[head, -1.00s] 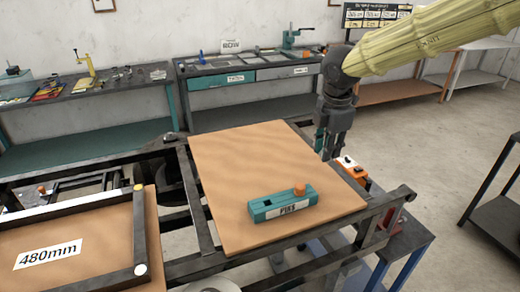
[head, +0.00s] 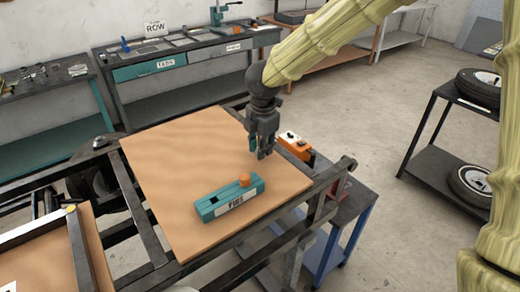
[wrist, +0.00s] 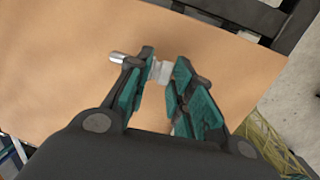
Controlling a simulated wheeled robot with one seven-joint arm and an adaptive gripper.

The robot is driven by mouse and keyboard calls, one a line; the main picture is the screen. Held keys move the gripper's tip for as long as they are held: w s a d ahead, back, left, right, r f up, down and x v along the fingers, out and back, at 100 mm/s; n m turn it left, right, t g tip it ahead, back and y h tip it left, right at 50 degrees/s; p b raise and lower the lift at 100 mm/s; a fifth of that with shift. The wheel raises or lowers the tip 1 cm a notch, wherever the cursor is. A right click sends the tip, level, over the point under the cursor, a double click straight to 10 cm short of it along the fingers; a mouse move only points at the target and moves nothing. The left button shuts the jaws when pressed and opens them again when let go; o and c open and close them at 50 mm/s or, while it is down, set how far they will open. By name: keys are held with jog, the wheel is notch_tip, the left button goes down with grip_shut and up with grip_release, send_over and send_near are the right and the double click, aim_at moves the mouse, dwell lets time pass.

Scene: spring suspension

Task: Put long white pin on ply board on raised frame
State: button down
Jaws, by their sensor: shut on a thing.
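The ply board (head: 170,165) is a flat brown sheet lying on the dark raised frame (head: 140,225). My gripper (head: 262,154) is over the board's right rear part in the head view, pointing down. In the wrist view its teal-padded fingers (wrist: 162,72) are closed on a short-looking pale pin (wrist: 119,57). The pin lies crosswise, its silvery end sticking out past the left finger. The board is behind and below it. Whether the pin touches the board cannot be told. In the head view the pin is too small to make out.
A teal block labelled PINS (head: 229,199) with an orange knob stands on the board's front right. An orange-and-white device (head: 292,142) sits just off the board's right edge. A panel with dark bars (head: 50,245) lies at left. The board's middle is clear.

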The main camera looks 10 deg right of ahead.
jog(key=shift+s+f, duration=0.55)
jog(key=shift+s, duration=0.05)
jog(key=shift+f, duration=0.1)
jog(key=shift+w+f, duration=0.15)
jog(key=shift+w, duration=0.1)
jog(key=c, duration=1.2)
grip_release()
jog(key=shift+c, duration=0.2)
jog(key=shift+s, duration=0.1)
jog(key=shift+r, duration=0.2)
notch_tip(320, 180, up, 12)
jog(key=s+b, duration=0.2)
jog(key=shift+f, duration=0.25)
